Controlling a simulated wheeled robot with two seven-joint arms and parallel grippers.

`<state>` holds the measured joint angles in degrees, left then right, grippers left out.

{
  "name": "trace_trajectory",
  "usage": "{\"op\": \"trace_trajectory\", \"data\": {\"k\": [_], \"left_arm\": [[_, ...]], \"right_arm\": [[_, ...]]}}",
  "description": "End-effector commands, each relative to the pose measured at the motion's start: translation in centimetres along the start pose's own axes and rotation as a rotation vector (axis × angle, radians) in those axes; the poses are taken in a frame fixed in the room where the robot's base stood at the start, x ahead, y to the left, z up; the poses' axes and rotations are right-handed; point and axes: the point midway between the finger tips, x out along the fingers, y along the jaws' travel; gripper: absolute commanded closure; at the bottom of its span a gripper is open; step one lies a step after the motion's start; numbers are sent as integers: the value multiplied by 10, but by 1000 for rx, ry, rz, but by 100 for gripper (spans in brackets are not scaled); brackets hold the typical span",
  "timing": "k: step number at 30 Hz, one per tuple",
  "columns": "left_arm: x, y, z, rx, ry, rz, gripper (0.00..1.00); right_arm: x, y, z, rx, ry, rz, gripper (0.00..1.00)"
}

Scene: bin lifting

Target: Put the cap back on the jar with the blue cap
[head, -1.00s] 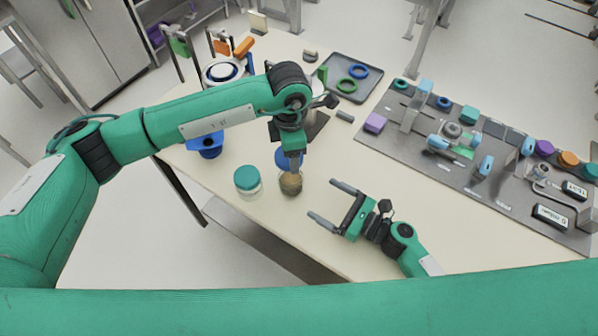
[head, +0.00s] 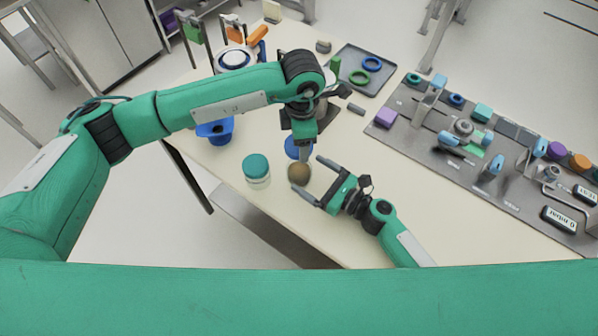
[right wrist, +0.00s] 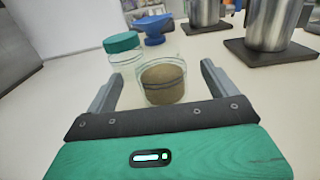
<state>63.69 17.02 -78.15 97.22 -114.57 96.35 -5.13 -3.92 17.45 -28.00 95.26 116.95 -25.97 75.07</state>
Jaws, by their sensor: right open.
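The open jar with brown contents (head: 299,176) stands upright and uncapped on the table; it also shows in the right wrist view (right wrist: 164,84). My right gripper (head: 309,177) is open, its fingers on either side of the jar; in the right wrist view (right wrist: 157,78) gaps show between fingers and glass. My left gripper (head: 302,154) points down beside and above the jar, shut on the blue cap (head: 291,149). Its fingertips partly hide the cap. The right wrist view shows neither left gripper nor cap.
A jar with a teal cap (head: 256,170) stands close to the open jar; it also shows in the right wrist view (right wrist: 123,46). A blue funnel-like container (head: 214,131) is behind it. A grey tray (head: 378,72) holds rings. A metal board (head: 500,170) with fixtures lies right.

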Motion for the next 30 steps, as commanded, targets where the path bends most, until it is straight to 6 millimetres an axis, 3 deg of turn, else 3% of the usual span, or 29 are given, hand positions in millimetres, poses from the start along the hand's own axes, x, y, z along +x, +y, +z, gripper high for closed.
{"op": "trace_trajectory", "data": {"k": [3,9,21,30], "left_arm": [[0,0,0,0,0,0,59],[0,0,0,0,0,0,59],[0,0,0,0,0,0,59],[0,0,0,0,0,0,59]], "right_arm": [[21,0,1,0,-1,1,11],[42,0,0,1,-1,1,11],[47,0,0,1,0,1,11],[47,0,0,1,0,1,70]]}}
